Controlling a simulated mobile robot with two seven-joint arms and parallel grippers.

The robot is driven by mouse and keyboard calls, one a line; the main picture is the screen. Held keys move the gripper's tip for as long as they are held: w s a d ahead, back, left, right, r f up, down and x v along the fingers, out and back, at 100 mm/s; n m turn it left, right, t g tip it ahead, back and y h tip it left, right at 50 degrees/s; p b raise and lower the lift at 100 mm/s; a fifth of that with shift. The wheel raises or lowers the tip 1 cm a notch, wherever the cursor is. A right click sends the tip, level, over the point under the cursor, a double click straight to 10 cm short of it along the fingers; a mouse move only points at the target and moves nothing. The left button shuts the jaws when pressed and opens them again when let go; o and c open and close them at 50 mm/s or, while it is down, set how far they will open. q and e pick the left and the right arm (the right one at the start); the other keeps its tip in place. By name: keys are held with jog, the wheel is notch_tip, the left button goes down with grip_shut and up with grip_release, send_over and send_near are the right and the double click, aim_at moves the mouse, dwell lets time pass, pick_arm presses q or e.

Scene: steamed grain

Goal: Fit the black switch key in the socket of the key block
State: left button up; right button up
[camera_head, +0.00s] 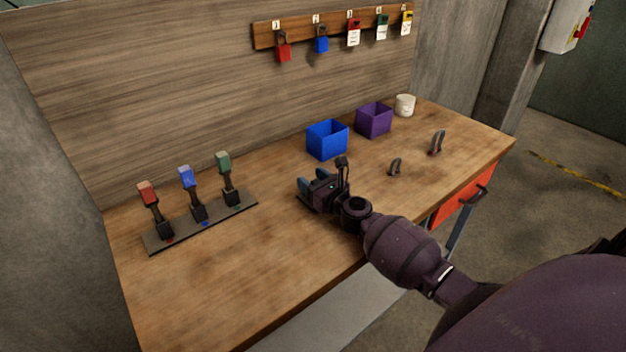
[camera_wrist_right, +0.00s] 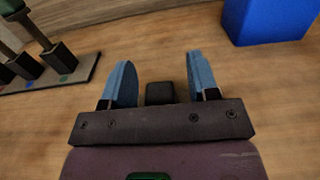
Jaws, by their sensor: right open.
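My right gripper (camera_head: 312,180) is open over the middle of the table, its two blue fingers apart and pointing left. In the right wrist view a small black block (camera_wrist_right: 160,93) shows between the finger bases; I cannot tell whether it is the switch key or part of the gripper. A dark base strip (camera_head: 152,243) at the left carries three upright levers on black blocks: red-topped (camera_head: 148,194), blue-topped (camera_head: 187,177) and green-topped (camera_head: 223,163). I cannot pick out the switch key or the key block with certainty. My left gripper is out of view.
A blue bin (camera_head: 327,140), a purple bin (camera_head: 374,120) and a white mug (camera_head: 405,105) stand along the back. Two small dark curved pieces (camera_head: 395,167) (camera_head: 437,142) stand at the right. Padlocks hang on a wall rack (camera_head: 264,36). The front left of the table is clear.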

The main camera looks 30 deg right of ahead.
jog(key=shift+s+a+f, duration=0.1)
jog(key=shift+s+f, duration=0.15)
jog(key=shift+f, duration=0.45)
jog(key=shift+s, duration=0.6)
jog(key=s, duration=0.3)
jog(key=s+r, duration=0.1)
jog(key=s, duration=0.2)
jog(key=s+d, duration=0.1)
jog(key=s, duration=0.2)
jog(key=shift+r+p, duration=0.2)
jog(key=shift+p, duration=0.15)
